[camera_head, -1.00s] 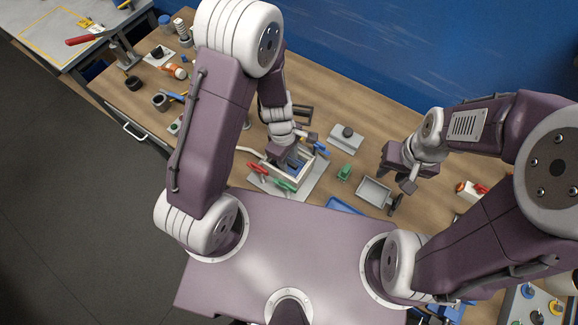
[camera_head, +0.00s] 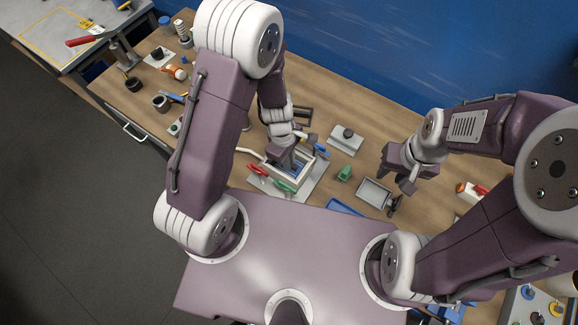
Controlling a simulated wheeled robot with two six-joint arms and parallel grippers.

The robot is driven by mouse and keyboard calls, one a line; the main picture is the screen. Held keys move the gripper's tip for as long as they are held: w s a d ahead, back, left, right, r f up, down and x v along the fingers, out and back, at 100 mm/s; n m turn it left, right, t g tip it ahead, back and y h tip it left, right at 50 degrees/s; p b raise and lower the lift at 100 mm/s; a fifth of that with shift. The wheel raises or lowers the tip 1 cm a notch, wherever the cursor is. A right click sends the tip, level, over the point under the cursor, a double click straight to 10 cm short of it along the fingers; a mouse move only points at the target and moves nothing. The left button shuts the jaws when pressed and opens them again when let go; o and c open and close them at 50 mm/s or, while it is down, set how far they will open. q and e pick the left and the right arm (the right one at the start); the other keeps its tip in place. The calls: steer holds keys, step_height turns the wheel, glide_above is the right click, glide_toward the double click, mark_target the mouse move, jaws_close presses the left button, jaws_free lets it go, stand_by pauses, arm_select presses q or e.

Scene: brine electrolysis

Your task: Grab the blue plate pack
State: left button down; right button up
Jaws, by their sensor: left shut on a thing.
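A white open box (camera_head: 301,176) stands on a pale base plate (camera_head: 313,187) at the middle of the bench. Red and green handles lie at its near side. The blue plate pack (camera_head: 297,165) shows only in part, inside the box's opening. My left gripper (camera_head: 288,166) points down into the box and is shut on the blue plate pack; its fingertips are mostly hidden. My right gripper (camera_head: 400,183) is open and empty, above the bench near a grey tray.
The grey tray (camera_head: 374,193) and a small green block (camera_head: 344,173) lie right of the box. A grey block with a dark knob (camera_head: 346,139) stands behind. A blue tray (camera_head: 343,207) is partly hidden by my body. The blue wall (camera_head: 400,60) bounds the bench.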

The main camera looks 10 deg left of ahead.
stand_by(0.8)
arm_select(q)
step_height(320, 180, up, 10)
steer(key=p, duration=0.3)
